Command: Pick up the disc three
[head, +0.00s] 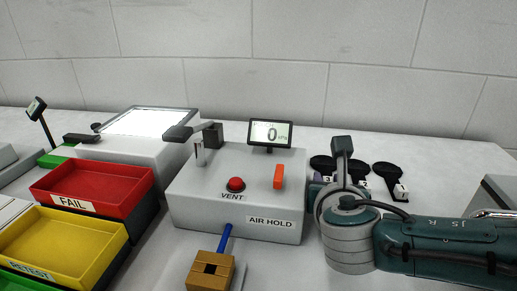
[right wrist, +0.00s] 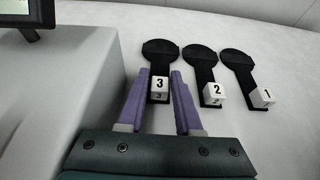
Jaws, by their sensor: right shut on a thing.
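Disc three is a black paddle-shaped piece (right wrist: 160,51) with a white block marked 3 on its handle. It lies leftmost of three like pieces in the right wrist view. My right gripper (right wrist: 161,76) has its purple fingers on both sides of the handle and is shut on it. In the head view, disc three (head: 321,162) is partly hidden behind my right wrist. Disc two (right wrist: 200,62) and disc one (right wrist: 238,65) lie to its right, apart from the fingers. My left gripper is not in view.
The grey air hold box (head: 240,190) stands left of my right gripper, with a red vent button (head: 236,184), an orange lever (head: 278,176) and a small display (head: 271,133). Red fail (head: 125,178) and yellow retest (head: 100,262) trays are at left. A wall stands behind.

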